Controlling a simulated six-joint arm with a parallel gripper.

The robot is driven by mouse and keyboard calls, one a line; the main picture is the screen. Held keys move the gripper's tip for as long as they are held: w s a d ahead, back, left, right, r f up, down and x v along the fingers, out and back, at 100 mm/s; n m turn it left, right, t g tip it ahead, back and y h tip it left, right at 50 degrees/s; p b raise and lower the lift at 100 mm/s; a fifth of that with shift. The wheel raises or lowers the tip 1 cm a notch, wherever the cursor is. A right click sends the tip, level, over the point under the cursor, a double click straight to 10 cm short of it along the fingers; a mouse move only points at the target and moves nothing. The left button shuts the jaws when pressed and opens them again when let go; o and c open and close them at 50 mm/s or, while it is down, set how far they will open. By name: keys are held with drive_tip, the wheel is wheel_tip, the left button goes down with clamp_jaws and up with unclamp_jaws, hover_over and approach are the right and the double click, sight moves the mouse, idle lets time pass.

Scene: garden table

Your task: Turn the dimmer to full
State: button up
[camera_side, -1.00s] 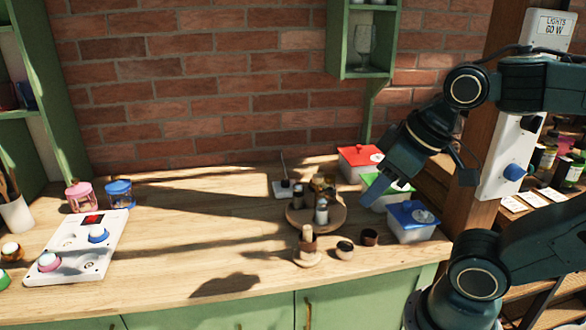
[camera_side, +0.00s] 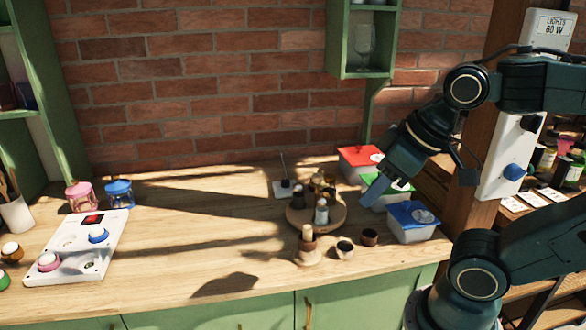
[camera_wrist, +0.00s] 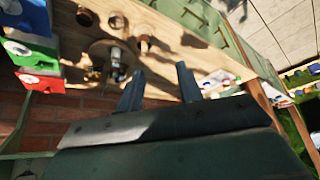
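The dimmer is a white plate (camera_side: 497,178) on the wooden post at the right in the side view, with a blue knob (camera_side: 515,172) on its front. I cannot make out the knob in the wrist view.
Boxes with red (camera_side: 360,155), green (camera_side: 375,187) and blue (camera_side: 412,214) lids stand below my gripper. A round wooden tray (camera_side: 297,217) with small jars is to their left. A white panel with knobs (camera_side: 75,252) lies at the left. The table's middle is mostly clear.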

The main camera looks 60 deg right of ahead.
drive_tip(key=o, duration=0.3)
drive_tip(key=w+d+r+n+g, duration=0.1)
drive_tip(key=w+d+r+n, duration=0.15)
drive_tip(key=w, duration=0.55)
drive_tip(key=w+d+r+n+g, duration=0.15)
drive_tip(key=w+d, duration=0.25)
drive_tip(key=w, duration=0.4)
drive_tip(key=w+d+r+n, duration=0.15)
drive_tip(key=w+d, duration=0.25)
drive_tip(key=w, duration=0.4)
drive_tip(key=w+d+f+n+g, duration=0.3)
drive_tip(key=w+d+f, duration=1.1)
drive_tip(key=d, duration=0.3)
drive_tip(key=shift+d+f, duration=0.4)
drive_tip(key=shift+f, duration=0.25)
drive_tip(key=shift+n, duration=0.25)
